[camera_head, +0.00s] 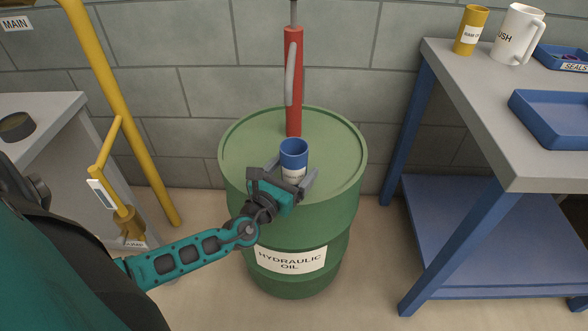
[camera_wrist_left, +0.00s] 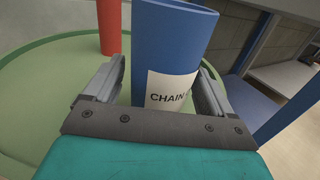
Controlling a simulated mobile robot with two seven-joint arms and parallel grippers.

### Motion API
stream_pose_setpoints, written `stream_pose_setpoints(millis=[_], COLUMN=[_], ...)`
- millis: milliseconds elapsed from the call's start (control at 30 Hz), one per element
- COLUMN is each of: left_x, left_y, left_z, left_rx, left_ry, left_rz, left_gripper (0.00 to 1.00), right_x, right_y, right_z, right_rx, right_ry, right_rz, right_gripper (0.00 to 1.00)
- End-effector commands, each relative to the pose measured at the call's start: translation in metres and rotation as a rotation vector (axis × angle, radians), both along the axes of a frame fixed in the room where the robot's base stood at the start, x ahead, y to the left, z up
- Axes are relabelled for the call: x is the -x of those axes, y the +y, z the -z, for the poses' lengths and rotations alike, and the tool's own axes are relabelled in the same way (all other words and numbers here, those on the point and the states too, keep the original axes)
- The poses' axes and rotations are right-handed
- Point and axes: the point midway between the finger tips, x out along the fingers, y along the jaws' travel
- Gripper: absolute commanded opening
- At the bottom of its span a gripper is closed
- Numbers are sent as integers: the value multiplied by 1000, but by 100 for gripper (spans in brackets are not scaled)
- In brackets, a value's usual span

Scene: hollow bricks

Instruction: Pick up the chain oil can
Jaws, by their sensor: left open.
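The chain oil can (camera_head: 293,154) is a blue cylinder with a white label, standing upright on the green drum lid. In the left wrist view the can (camera_wrist_left: 172,45) shows its label reading "CHAIN", the rest cut off from sight. My left gripper (camera_head: 294,173) is open, with one finger on each side of the can. In the left wrist view the left gripper (camera_wrist_left: 165,88) has a gap beside the left finger; the right finger is close to the can, and I cannot tell whether it touches. The can's base is partly hidden by the gripper. My right gripper is not in view.
The green drum (camera_head: 345,158) is labelled hydraulic oil. A red pump (camera_head: 294,105) with a grey handle stands behind the can. At right, a workbench (camera_head: 450,105) holds a yellow can (camera_head: 470,30), a white jug (camera_head: 517,35) and blue trays (camera_head: 550,118). A yellow pipe (camera_head: 120,110) rises at left.

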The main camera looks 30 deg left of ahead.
Motion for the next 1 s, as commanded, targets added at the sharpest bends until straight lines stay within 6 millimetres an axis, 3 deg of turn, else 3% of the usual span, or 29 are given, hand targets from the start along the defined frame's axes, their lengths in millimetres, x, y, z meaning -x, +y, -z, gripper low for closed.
stream_pose_setpoints(millis=[167,433,1000], left_x=[-20,-22,-22], left_y=[1,1,1], left_z=[0,0,0], left_rx=[1,1,1], left_ry=[0,1,1], left_rz=[-1,0,0], left_gripper=[84,84,30], right_x=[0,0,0], right_y=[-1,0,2], right_z=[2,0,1], right_rx=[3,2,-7], right_ry=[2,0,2], right_rz=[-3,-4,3], right_gripper=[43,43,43])
